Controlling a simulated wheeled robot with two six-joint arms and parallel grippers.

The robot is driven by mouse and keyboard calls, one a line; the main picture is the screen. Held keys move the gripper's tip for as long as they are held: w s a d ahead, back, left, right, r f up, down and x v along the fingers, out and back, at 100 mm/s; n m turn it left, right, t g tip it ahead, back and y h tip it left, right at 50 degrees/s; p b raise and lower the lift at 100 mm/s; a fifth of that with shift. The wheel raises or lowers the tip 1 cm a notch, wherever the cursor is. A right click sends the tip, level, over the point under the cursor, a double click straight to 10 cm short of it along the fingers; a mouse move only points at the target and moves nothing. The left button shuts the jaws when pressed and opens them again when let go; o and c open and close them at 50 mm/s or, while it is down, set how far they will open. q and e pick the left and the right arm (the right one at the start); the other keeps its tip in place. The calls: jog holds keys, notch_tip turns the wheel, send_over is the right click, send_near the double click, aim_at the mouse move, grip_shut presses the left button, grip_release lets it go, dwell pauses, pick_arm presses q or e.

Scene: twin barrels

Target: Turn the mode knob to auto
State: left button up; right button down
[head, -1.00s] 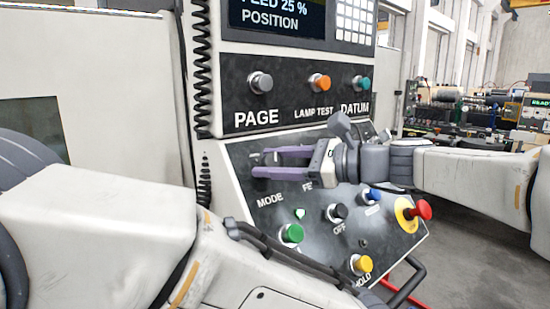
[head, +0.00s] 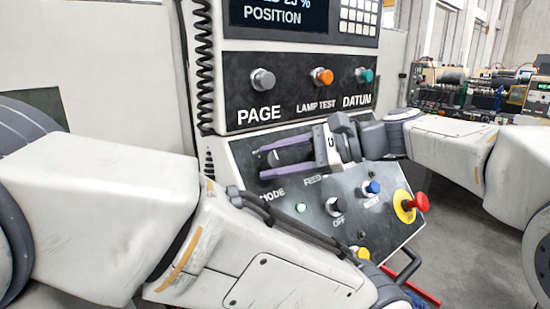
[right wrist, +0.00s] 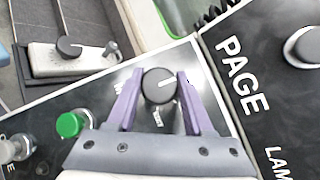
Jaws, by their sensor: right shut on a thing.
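In the head view the right gripper (head: 264,162) reaches in from the right, just above the MODE label (head: 272,195) on the sloping panel (head: 320,200). The knob cannot be made out there. The small lettering around the knob is not readable. My left arm crosses the lower left, with its gripper out of view.
The panel holds a black OFF knob (head: 335,206), a blue button (head: 371,188) and a red stop button (head: 420,202). A green button (right wrist: 70,125) is near the right gripper. PAGE, LAMP TEST and DATUM buttons sit above. My left arm covers the panel's lower left.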

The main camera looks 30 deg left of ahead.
jog(key=shift+s, duration=0.1)
jog(key=shift+c, duration=1.6)
grip_release()
jog(key=shift+d, duration=0.1)
jog(key=shift+w+d, duration=0.2)
jog(key=shift+d, duration=0.1)
jog(key=b+v, duration=0.3)
jog(key=v, duration=0.6)
jog(key=shift+d+r, duration=0.25)
jog(key=shift+d, duration=0.05)
jog(key=shift+w, duration=0.1)
